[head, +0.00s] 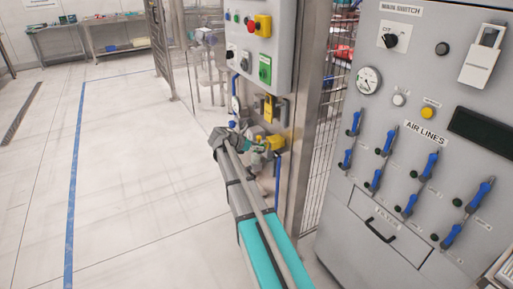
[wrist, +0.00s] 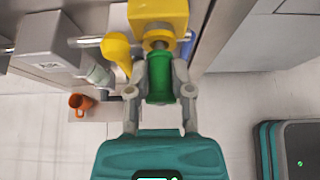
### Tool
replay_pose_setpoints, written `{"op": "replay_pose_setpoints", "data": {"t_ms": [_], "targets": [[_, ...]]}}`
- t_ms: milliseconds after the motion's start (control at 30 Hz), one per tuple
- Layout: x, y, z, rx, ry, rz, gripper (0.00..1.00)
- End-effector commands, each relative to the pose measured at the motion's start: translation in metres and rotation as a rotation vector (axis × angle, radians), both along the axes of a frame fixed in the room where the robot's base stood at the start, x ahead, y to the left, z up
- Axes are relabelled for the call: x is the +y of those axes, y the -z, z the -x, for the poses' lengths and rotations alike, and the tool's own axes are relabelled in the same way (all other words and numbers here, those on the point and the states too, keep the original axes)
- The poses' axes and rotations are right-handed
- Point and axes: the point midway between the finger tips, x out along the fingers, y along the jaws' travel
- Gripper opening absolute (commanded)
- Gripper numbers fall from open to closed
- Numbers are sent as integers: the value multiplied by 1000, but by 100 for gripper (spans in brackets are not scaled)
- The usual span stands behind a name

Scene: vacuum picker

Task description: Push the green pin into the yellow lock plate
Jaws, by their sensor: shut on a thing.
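In the wrist view the green pin (wrist: 160,82) is between the two grey fingers of my gripper (wrist: 162,70), which is shut on it. The yellow lock plate (wrist: 160,12) is straight ahead at the top. A short grey metal part shows between the pin's green body and the plate; I cannot tell how deep it sits in the plate. In the head view my gripper (head: 266,150) is small, low at the panel post, close to a yellow part. The pin is hard to make out there.
A yellow rounded handle (wrist: 116,48) and a grey box (wrist: 47,42) are left of the plate. In the head view a grey cabinet (head: 390,170) with blue valves stands right; open floor (head: 140,170) lies left.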

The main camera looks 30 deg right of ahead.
Motion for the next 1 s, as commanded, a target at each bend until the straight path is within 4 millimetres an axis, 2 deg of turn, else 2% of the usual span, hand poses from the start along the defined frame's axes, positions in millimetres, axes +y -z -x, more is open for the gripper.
{"op": "replay_pose_setpoints", "data": {"t_ms": [1000], "targets": [[-12, 0, 0, 0, 1, 0, 0]]}}
